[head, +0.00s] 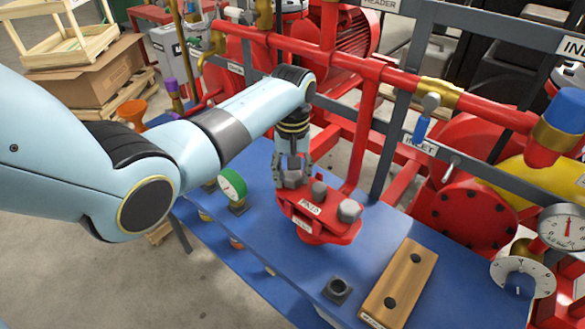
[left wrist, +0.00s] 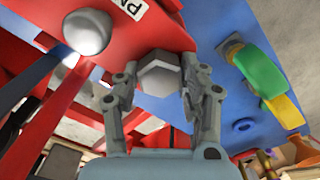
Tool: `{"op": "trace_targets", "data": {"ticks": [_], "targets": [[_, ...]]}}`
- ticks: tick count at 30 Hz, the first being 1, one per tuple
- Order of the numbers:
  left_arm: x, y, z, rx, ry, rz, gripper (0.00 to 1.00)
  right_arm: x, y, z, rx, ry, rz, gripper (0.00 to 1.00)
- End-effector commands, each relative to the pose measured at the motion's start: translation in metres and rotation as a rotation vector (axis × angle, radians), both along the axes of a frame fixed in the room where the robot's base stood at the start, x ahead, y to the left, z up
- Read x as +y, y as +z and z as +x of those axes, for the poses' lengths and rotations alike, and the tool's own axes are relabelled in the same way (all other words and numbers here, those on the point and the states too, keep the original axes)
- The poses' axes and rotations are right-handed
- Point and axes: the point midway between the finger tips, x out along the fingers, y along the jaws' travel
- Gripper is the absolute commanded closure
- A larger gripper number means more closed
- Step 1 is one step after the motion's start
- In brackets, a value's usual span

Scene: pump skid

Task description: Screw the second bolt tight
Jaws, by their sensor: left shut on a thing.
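A red flange (head: 312,222) with a PN16 label stands on the blue skid. My left gripper (head: 291,172) comes down over its left side and is shut on a grey hex bolt (head: 293,178). In the left wrist view the hex head of this bolt (left wrist: 158,75) sits between the fingertips, over the red flange (left wrist: 205,20). Two more grey bolt heads show on the flange, a middle one (head: 318,190) and a right one (head: 349,210). The bolt shanks are hidden. My right gripper is not in view.
A green-rimmed gauge (head: 232,185) stands just left of the gripper. A red upright pipe (head: 362,130) rises close behind the flange. A wooden block (head: 400,285) with two empty holes and a dark square socket (head: 338,289) are in front on the skid.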

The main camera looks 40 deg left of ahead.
Motion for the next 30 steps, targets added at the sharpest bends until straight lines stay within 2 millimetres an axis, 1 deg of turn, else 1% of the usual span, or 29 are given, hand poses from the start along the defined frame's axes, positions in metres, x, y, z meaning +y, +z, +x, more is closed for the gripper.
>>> {"op": "trace_targets", "data": {"ticks": [1,6,12,16,22,23,28,29,30], "targets": [[0.0,-0.0008,0.0002,-0.001,-0.087,0.001,0.92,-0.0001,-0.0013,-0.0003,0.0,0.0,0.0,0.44],[0.0,-0.0012,0.0001,-0.001,-0.411,0.0,0.92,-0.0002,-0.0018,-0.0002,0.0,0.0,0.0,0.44],[0.0,-0.0011,0.0002,-0.001,-0.757,0.0,0.92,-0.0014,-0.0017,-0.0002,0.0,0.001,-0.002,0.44],[0.0,-0.0011,0.0002,-0.001,-0.865,0.0,0.92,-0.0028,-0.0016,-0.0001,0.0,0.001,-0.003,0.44],[0.0,-0.001,0.0002,-0.001,-0.879,0.0,0.92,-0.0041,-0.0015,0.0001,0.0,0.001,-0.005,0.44],[0.0,-0.001,0.0002,-0.001,-0.878,0.0,0.57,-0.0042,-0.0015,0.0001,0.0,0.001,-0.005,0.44],[0.0,-0.001,0.0002,-0.001,-0.877,0.0,0.35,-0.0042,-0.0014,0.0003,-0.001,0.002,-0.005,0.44],[0.0,-0.001,0.0002,-0.001,-0.877,0.0,0.31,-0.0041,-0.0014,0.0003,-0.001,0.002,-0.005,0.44],[0.0,-0.001,0.0002,-0.001,-0.876,0.0,0.31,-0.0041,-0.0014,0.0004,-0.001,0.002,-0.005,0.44]]}}
